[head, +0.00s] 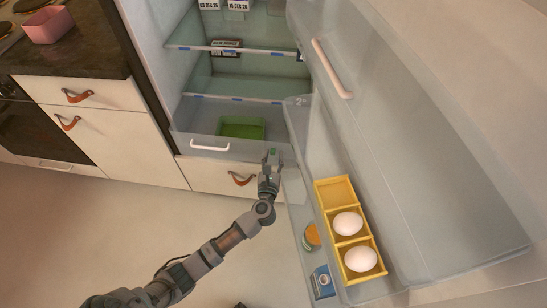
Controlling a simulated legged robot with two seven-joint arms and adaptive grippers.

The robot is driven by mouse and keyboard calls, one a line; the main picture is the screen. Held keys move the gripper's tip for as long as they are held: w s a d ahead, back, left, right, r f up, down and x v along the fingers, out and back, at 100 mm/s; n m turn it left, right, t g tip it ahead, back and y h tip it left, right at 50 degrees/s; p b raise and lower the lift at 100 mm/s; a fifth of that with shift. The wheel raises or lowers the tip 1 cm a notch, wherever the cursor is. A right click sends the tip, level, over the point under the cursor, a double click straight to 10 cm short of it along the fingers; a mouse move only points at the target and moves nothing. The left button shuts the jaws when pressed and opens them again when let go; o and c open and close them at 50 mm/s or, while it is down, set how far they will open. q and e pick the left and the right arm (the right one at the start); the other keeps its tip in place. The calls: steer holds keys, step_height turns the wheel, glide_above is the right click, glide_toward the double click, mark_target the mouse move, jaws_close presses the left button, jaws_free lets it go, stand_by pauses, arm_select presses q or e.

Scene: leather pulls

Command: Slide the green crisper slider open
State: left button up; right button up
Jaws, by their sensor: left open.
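The clear crisper drawer (178,140) is at the bottom of the open fridge, with a white handle (210,147) on its front. A small green piece, which looks like the crisper slider (273,152), shows at the right end of the drawer front. My left gripper (271,157) is open, with its fingertips at this green piece, one on each side in the picture. Whether they touch it I cannot tell. The fingers partly hide the slider and its track. My right gripper is not in view.
A green bin (241,128) sits inside the crisper. The open fridge door (400,150) stands close on the right, with a yellow egg tray (334,193), eggs, a jar (312,236) and a blue carton (322,282). Cabinets with leather pulls (77,96) stand left.

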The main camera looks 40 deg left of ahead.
arm_select(q)
steer(key=shift+r, duration=0.1)
steer(key=shift+s+d, duration=0.1)
steer(key=v, duration=1.1)
steer(key=shift+s, duration=0.35)
